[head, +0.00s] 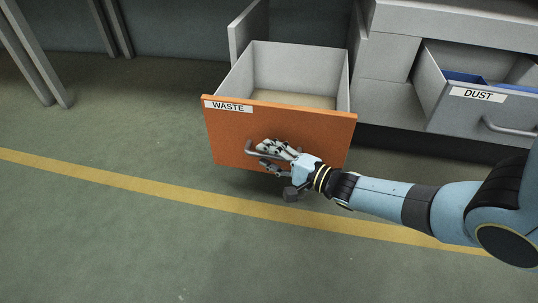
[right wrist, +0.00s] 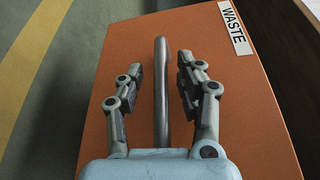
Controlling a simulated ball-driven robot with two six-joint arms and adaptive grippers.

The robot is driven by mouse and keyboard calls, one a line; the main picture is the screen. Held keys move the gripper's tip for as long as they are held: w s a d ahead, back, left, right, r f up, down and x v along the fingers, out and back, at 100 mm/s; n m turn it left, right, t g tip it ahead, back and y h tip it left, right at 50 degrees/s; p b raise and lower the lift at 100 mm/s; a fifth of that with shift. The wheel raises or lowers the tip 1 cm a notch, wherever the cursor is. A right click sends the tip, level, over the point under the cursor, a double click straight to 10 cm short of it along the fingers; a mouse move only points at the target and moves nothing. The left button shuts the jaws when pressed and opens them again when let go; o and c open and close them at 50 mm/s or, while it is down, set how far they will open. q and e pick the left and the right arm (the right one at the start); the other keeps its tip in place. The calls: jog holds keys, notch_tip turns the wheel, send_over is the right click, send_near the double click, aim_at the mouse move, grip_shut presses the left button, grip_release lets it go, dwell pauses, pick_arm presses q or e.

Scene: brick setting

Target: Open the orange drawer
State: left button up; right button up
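The orange drawer (head: 285,122) is pulled well out of its cabinet, and its pale interior shows from above in the head view. Its front bears a WASTE label (head: 228,106). A grey bar handle (head: 251,152) sits across the front. My right gripper (head: 266,157) is at this handle, reaching in from the right. In the right wrist view the handle (right wrist: 161,85) runs between the two fingers of the right gripper (right wrist: 160,70). A gap shows on each side of the bar, so the fingers are open around it. My left gripper is not in view.
A grey drawer labelled DUST (head: 478,94) stands partly open at the right, with blue contents (head: 463,76) and its own handle (head: 510,130). Grey posts (head: 30,50) stand at the far left. Green floor with a yellow stripe (head: 120,183) is clear in front.

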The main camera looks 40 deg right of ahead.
jog(key=v, duration=1.2)
dwell(0.4)
